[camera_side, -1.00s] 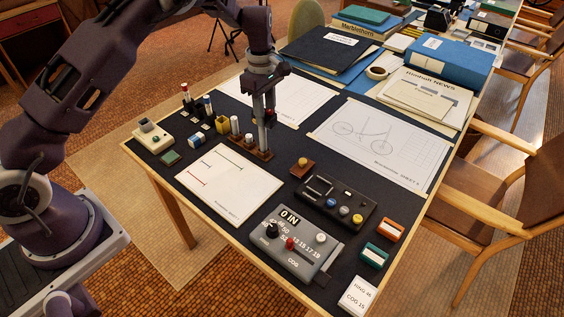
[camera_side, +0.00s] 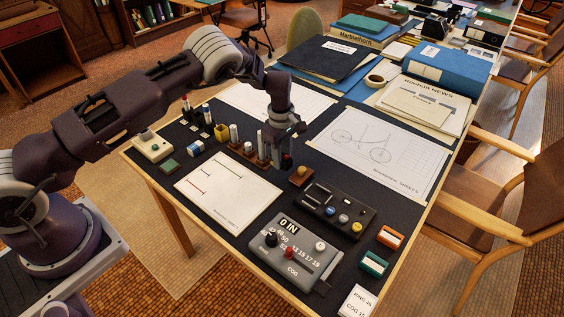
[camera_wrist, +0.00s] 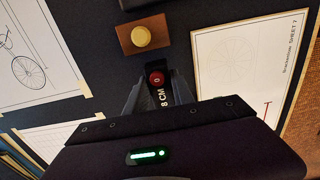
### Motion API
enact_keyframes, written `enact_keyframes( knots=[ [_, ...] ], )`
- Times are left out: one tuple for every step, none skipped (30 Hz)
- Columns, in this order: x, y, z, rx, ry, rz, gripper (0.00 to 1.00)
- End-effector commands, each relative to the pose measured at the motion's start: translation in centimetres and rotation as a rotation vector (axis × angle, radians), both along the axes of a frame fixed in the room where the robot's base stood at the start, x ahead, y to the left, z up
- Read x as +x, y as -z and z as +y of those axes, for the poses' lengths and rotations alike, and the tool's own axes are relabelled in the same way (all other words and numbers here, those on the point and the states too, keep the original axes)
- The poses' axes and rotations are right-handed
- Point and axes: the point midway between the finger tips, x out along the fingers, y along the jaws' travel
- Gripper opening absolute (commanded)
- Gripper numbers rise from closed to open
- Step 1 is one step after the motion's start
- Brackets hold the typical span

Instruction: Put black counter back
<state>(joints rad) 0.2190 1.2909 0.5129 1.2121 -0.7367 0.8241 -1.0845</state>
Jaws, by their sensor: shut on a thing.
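My gripper (camera_wrist: 158,98) is shut on a black counter (camera_wrist: 160,92) with a red top and an "8 CM" label in the wrist view. In the side view my gripper (camera_side: 279,158) is at the right end of the wooden rack (camera_side: 243,157), and the counter (camera_side: 287,159) shows as a dark piece with a little red. Pale and brown upright cylinders stand in the rack. The gripper hides part of the rack's right end, and I cannot tell whether the counter touches the rack or board.
A wooden block with a yellow button (camera_side: 300,176) sits close to the right of my gripper. A black panel with knobs (camera_side: 337,209) and a grey "COG" box (camera_side: 296,252) lie nearer. Drawing sheets (camera_side: 375,145) lie flat around. Small pots and markers stand left.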

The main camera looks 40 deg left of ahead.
Motion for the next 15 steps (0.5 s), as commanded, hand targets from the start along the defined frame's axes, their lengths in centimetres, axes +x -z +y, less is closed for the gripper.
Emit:
enact_keyframes(
  knots=[
    [0.0,1.1,0.0,0.001,0.0,0.001,0.0],
    [0.0,1.6,0.0,0.001,0.0,0.001,0.0],
    [0.0,2.0,0.0,0.0,-0.001,0.0,0.0],
    [0.0,2.1,0.0,0.0,-0.001,-0.001,0.0],
    [0.0,2.1,0.0,0.0,0.0,-0.001,0.0],
    [0.1,2.0,0.0,0.0,0.0,-0.002,0.0],
    [0.1,2.0,0.0,0.0,0.0,-0.002,0.0],
    [0.1,2.0,0.0,0.0,0.0,-0.002,0.0],
    [0.0,2.0,0.0,0.0,0.0,-0.001,0.0],
    [0.0,2.1,0.0,0.0,0.0,-0.001,0.0],
    [0.0,2.2,0.0,0.0,0.0,-0.001,0.0],
    [0.0,2.3,0.0,0.0,0.0,-0.001,0.0],
    [0.0,2.4,0.0,0.0,-0.001,0.0,0.0],
    [0.0,2.5,0.0,0.0,-0.001,0.0,0.0],
    [0.0,2.6,0.0,0.0,-0.001,-0.001,0.0]
  ],
)
